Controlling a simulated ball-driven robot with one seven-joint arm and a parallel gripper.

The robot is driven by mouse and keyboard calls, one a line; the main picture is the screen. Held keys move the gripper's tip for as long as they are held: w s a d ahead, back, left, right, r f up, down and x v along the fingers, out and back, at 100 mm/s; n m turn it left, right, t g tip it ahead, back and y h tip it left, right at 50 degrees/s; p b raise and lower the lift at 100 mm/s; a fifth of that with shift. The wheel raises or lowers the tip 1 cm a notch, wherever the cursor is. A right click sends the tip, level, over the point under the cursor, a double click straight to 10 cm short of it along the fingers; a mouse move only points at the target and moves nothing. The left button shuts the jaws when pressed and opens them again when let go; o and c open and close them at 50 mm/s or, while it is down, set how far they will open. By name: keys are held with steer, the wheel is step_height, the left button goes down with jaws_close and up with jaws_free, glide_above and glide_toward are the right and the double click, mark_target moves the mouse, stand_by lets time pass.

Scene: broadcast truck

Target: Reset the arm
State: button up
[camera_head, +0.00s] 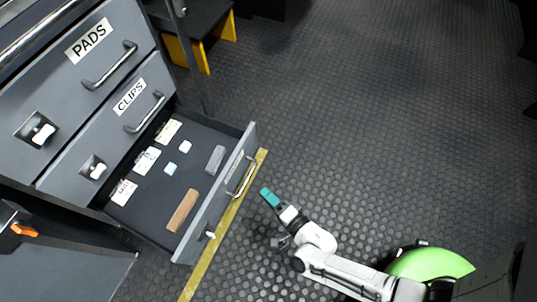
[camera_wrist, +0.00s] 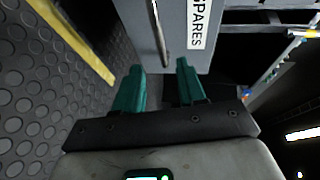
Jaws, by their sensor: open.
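My gripper (camera_head: 270,197) has teal fingers and sits just right of the open drawer's front in the head view. My white and black arm (camera_head: 340,272) reaches up to it from the bottom right, low over the floor. In the wrist view my gripper (camera_wrist: 160,78) has its two teal fingers apart, and I see nothing held between them. The drawer front (camera_wrist: 228,45), labelled SPARES, and its bar handle (camera_wrist: 159,35) are just beyond the fingertips. I cannot tell whether a finger touches the handle.
The open drawer (camera_head: 140,218) holds a brown block (camera_head: 182,210), a grey block (camera_head: 215,158), small pale blocks and label cards. Above it are shut drawers labelled CLIPS (camera_head: 129,97) and PADS (camera_head: 88,40). A yellow floor stripe (camera_head: 204,267) runs under the drawer front. Floor at right is clear.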

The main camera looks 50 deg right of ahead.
stand_by(0.3)
steer(key=w+a+r+n+g+y, duration=0.4)
steer(key=n+g+y, duration=0.1)
steer(key=n, duration=0.4)
steer(key=s+d+r+n+g+h, duration=0.4)
steer(key=s+d+r+n+g, duration=0.55)
steer(key=s, duration=0.35)
step_height(320, 180, up, 37)
steer(key=s+d+p, duration=0.1)
steer(key=p, duration=3.4)
steer(key=shift+m, duration=0.45)
steer(key=shift+s, duration=0.1)
